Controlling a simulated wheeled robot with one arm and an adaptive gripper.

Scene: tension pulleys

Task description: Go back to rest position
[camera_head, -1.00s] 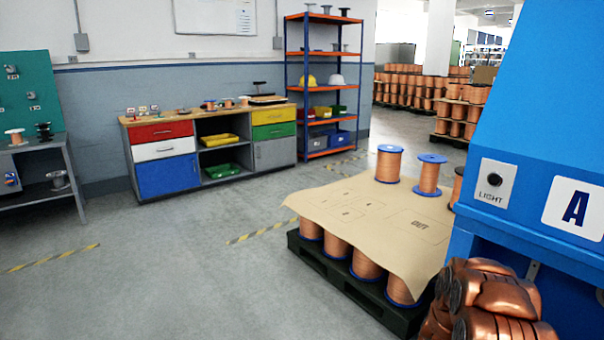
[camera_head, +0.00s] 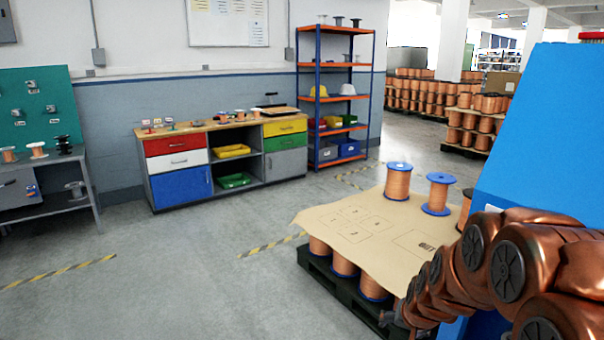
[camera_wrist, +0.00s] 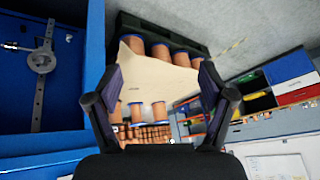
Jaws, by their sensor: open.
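My gripper (camera_wrist: 160,100) shows in the wrist view with its two dark fingers spread apart and nothing between them. Behind the fingers, in the distance, lies the pallet with a brown sheet (camera_wrist: 150,75) and copper spools. In the head view my copper-coloured arm fills the lower right, and the gripper's end is not clearly visible there. The brown sheet (camera_head: 345,228) lies over spools on the dark pallet (camera_head: 340,290). Two copper spools with blue flanges (camera_head: 397,181) (camera_head: 438,194) stand on its far edge.
The blue machine (camera_head: 545,130) stands close behind my arm at right; its blue frame (camera_wrist: 50,75) fills the left of the wrist view. A workbench with coloured drawers (camera_head: 220,155) and a shelf rack (camera_head: 335,90) stand along the wall. The floor at left is clear.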

